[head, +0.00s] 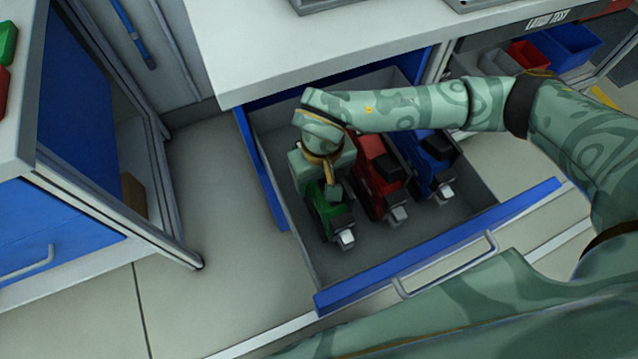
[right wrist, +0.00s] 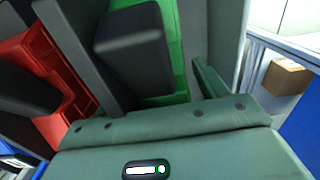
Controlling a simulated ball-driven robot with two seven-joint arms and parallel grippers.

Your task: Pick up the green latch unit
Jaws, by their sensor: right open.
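The green latch unit (head: 322,212) stands in the open drawer at the left of a row, with a dark block on top and a pale metal end toward the drawer front. My right gripper (head: 333,180) is over it, pointing down, and hides part of it. In the right wrist view the green latch unit (right wrist: 179,50) lies just past the gripper, with its black block (right wrist: 135,45) between the finger areas. The right gripper is open. I cannot tell if the fingers touch the unit. My left gripper is not in view.
A red latch unit (head: 378,172) and a blue latch unit (head: 428,165) stand close to the right in the same drawer. The drawer's blue front (head: 440,245) and left wall (head: 262,170) bound the space. A white counter (head: 300,50) overhangs the back. The drawer floor before the units is clear.

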